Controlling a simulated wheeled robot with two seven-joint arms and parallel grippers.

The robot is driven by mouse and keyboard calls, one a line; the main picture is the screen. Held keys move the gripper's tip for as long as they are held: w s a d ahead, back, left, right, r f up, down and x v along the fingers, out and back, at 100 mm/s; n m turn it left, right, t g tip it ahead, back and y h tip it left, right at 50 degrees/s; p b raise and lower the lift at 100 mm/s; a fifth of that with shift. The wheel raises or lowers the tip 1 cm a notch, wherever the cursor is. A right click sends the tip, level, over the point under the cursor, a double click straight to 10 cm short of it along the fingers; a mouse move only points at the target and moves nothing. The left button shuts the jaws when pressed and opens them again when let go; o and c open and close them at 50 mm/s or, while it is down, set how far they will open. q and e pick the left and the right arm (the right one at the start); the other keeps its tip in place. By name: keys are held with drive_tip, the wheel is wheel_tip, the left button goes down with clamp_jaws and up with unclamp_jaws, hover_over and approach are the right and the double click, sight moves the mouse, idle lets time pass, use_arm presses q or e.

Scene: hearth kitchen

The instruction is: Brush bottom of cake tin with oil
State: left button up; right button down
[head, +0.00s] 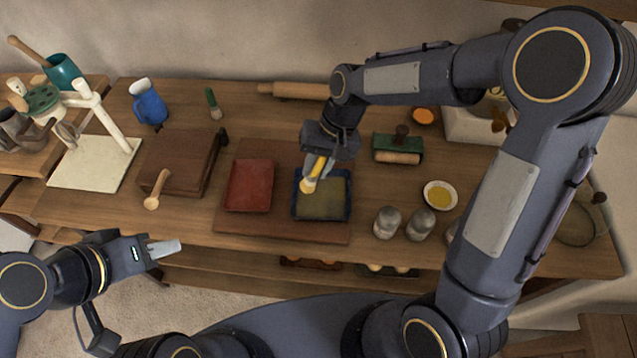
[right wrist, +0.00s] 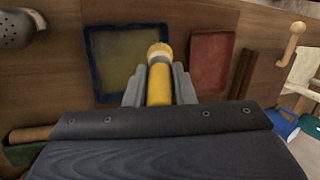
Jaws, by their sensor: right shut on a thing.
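A brush with a yellow handle (head: 317,167) and a pale tip is held in my right gripper (head: 314,172), over the left part of a blue-rimmed cake tin (head: 321,219) with an olive-coloured bottom. In the right wrist view the brush (right wrist: 158,92) sits between the two fingers of the right gripper (right wrist: 159,88), its round tip towards the blue tin (right wrist: 91,62). I cannot tell whether the tip touches the bottom. A small white bowl (head: 427,201) of yellow oil stands to the right. My left gripper (head: 165,249) is empty, in front of the table; its finger gap is unclear.
A red tin (head: 249,186) lies beside the blue one on a brown board (head: 285,228). Two metal shakers (head: 387,222) stand to the right. A green item with a wooden roller (head: 398,148) lies behind them. A wooden box (head: 180,160) and spoon (head: 155,190) are left.

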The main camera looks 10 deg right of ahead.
drive_tip(key=shift+s+d+f+b, duration=0.25)
drive_tip(key=shift+d+f+b, duration=0.95)
drive_tip(key=shift+b, duration=0.75)
drive_tip(key=shift+s+d+f+b, duration=0.25)
drive_tip(key=shift+d+f+b, duration=0.9)
drive_tip(key=shift+b, duration=0.8)
drive_tip(key=shift+s+d+f+b, duration=0.25)
drive_tip(key=shift+d+f+b, duration=0.6)
drive_tip(key=shift+f+b, duration=0.9)
drive_tip(key=shift+f+b, duration=0.55)
drive_tip(key=shift+b, duration=0.2)
drive_tip(key=shift+r, duration=0.1)
